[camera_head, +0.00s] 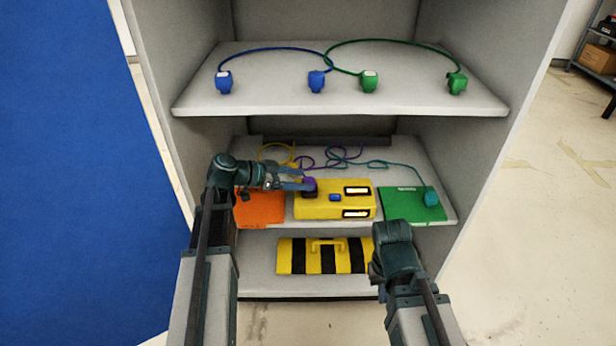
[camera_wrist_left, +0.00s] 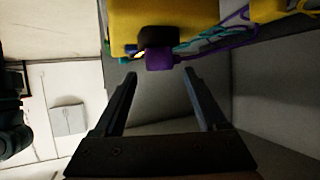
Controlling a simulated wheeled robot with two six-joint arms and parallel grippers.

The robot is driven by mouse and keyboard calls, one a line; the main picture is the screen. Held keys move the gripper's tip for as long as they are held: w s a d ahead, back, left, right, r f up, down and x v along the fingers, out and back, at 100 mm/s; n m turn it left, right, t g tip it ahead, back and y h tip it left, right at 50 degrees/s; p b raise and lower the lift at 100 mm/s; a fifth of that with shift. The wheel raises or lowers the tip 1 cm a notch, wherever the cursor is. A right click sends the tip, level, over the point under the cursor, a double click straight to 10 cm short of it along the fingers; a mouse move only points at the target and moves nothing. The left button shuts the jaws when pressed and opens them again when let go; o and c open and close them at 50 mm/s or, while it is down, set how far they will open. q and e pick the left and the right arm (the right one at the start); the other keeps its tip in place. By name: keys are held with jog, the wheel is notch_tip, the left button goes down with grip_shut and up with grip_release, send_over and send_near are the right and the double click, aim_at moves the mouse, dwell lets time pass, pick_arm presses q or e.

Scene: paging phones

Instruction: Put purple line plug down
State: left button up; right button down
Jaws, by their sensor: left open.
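The purple line plug (camera_head: 309,186) sits at the left end of the yellow phone box (camera_head: 338,211) on the middle shelf, against a dark part there. The plug also shows in the left wrist view (camera_wrist_left: 160,61), with its purple cord (camera_wrist_left: 232,43) running off to the right. My left gripper (camera_head: 306,180) is open beside the plug. In the left wrist view the fingers (camera_wrist_left: 160,75) are apart and the plug lies just beyond their tips, not clasped. My right arm's end (camera_head: 394,252) is low in front of the bottom shelf; its fingers do not show.
The top shelf holds blue plugs (camera_head: 316,81) and green plugs (camera_head: 369,82) on cords. An orange box (camera_head: 259,208) and a green box (camera_head: 412,204) with a teal plug (camera_head: 431,198) flank the yellow one. A striped case (camera_head: 324,256) is below. Cabinet walls enclose the shelves.

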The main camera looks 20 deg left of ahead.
pick_arm(q)
jog(key=p+v, duration=0.1)
jog(key=v, duration=0.3)
pick_arm(e)
jog(key=shift+r, duration=0.85)
